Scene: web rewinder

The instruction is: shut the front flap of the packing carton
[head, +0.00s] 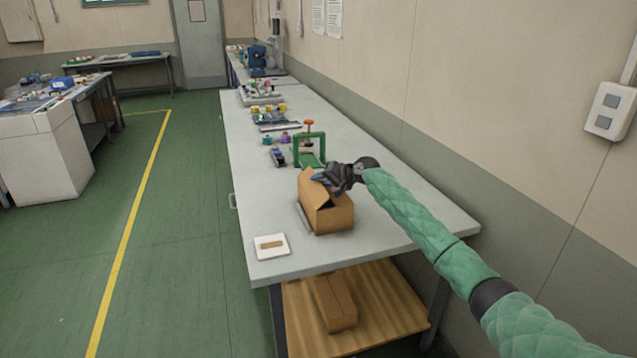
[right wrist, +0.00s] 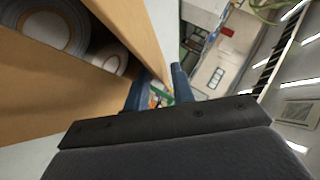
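The brown packing carton (head: 328,218) stands on the near part of the long grey bench. A flap (head: 306,174) stands up at its far left side, and its top looks at least partly open. My right gripper (head: 323,178) is at the carton's top, over its far side and close to the raised flap. In the right wrist view the fingers (right wrist: 158,88) are apart, with a gap between them. A cardboard panel (right wrist: 125,35) of the carton runs close to the left finger; whether they touch I cannot tell. Rolls (right wrist: 45,30) show inside the carton. My left gripper is not in view.
A green frame (head: 310,147) with an orange knob stands just behind the carton. A white plate (head: 271,246) with a brown piece lies in front left. Another carton (head: 334,303) lies on the shelf below. The wall is close on the right.

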